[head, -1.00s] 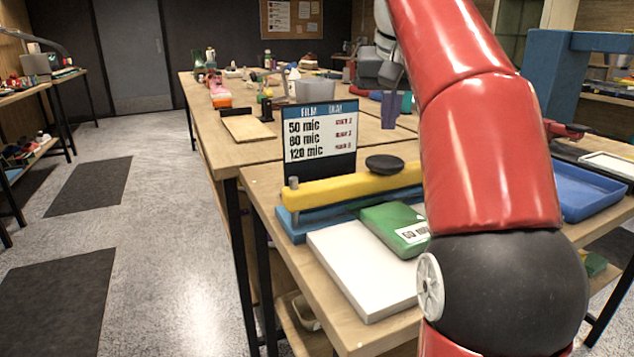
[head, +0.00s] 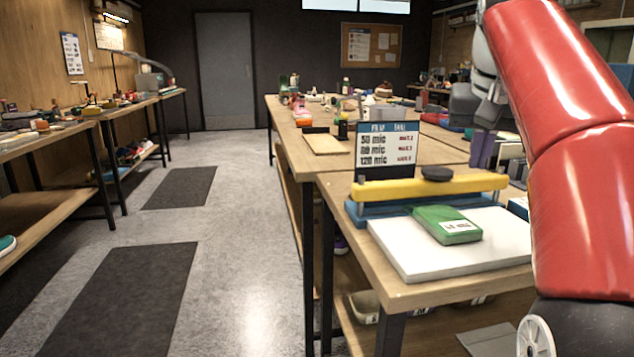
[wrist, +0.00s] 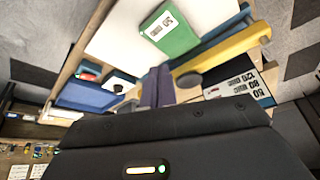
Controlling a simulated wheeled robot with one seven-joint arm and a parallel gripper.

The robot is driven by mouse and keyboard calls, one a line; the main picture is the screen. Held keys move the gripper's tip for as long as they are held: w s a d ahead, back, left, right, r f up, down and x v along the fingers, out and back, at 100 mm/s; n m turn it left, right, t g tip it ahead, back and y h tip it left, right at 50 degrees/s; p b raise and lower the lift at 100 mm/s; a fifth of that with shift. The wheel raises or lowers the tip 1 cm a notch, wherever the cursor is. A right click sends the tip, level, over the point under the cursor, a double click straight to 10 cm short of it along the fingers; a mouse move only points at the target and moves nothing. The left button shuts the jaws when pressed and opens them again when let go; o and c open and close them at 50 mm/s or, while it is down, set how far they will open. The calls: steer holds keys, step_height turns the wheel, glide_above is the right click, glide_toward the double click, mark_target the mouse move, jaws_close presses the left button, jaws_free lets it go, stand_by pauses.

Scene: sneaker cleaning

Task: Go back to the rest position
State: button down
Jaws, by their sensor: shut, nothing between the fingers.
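My arm (head: 580,115) is red with a dark joint and rises along the right side of the head view, bent at the top. My gripper (head: 481,160) hangs from its dark grey hand over the workbench, to the right of the film chart. Its purplish fingers are together with nothing between them. They also show in the wrist view (wrist: 157,78), pointing away above the bench. No task object is held.
The bench (head: 345,240) holds a yellow-and-blue sealer (head: 430,188), a film chart (head: 388,148), a white board (head: 490,250) and a green box (head: 447,224). Shelves (head: 45,225) line the left wall. The floor aisle (head: 240,225) between is clear, with dark mats (head: 130,300).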

steer(key=s+a+f+n, duration=0.1)
steer(key=s+a+f, duration=0.2)
steer(key=s+f, duration=0.3)
steer(key=s+a+f+n+y, duration=0.1)
steer(key=s+a+f, duration=0.2)
steer(key=s+f, duration=0.4)
steer(key=s+a+f+n+t, duration=0.1)
steer(key=s+a+f, duration=0.2)
steer(key=f, duration=1.4)
steer(key=s, duration=0.4)
steer(key=shift+a+n, duration=0.35)
steer(key=shift+n, duration=0.05)
